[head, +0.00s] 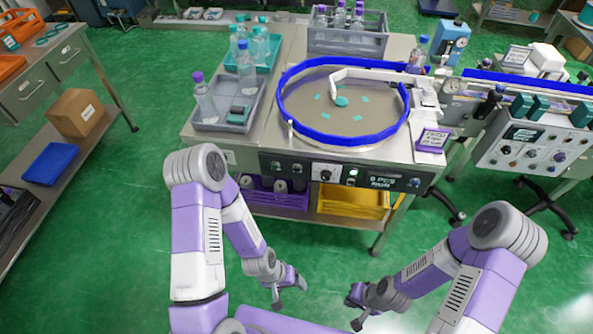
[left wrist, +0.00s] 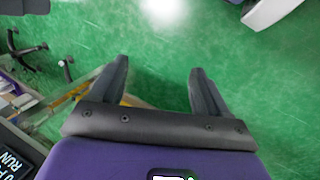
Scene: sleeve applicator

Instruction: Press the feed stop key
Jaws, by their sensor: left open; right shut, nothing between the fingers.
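A dark control panel (head: 290,167) runs along the front edge of the round feed table (head: 345,125), with small keys, a round knob (head: 326,175), a green-lit key (head: 351,181) and a display (head: 383,182). The key labels are too small to read, so I cannot tell which is feed stop. My left gripper (head: 290,295) is open and empty, low in front of the table and apart from the panel. Its two spread fingers show over green floor in the left wrist view (left wrist: 160,75). My right gripper (head: 356,312) is shut and empty, to the right of the left one.
A second machine with a knobbed panel (head: 532,148) stands at the right. Purple (head: 275,200) and yellow (head: 352,203) crates are below. A shelf bench (head: 50,85) is at far left. Floor before the table is clear.

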